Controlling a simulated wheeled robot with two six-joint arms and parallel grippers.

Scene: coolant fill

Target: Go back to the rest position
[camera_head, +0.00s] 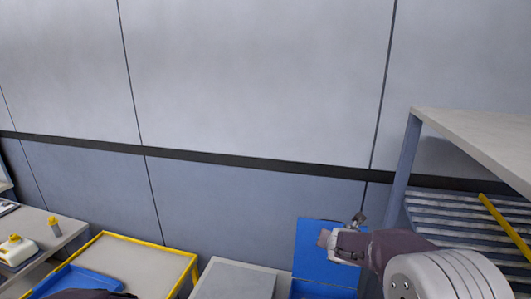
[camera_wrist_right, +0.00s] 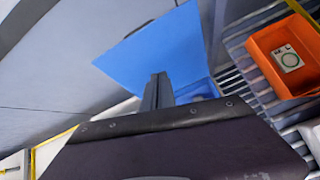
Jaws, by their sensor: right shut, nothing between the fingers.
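My right gripper (camera_head: 342,240) is in the lower right of the head view, in front of a blue upright panel (camera_head: 312,262). In the right wrist view its fingers (camera_wrist_right: 158,88) are together with nothing between them, and the blue panel (camera_wrist_right: 150,55) is behind them. I cannot tell the gap between fingers and panel. My left gripper is not in view. A dark shape at the bottom left of the head view looks like part of my left arm.
A grey shelf rack (camera_head: 470,130) stands at the right, with a yellow bar (camera_head: 505,227). An orange bin (camera_wrist_right: 275,72) shows in the right wrist view. A yellow-edged table (camera_head: 150,262) with a blue tray (camera_head: 80,283) and a bench with a yellow-capped bottle (camera_head: 54,226) are at the left.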

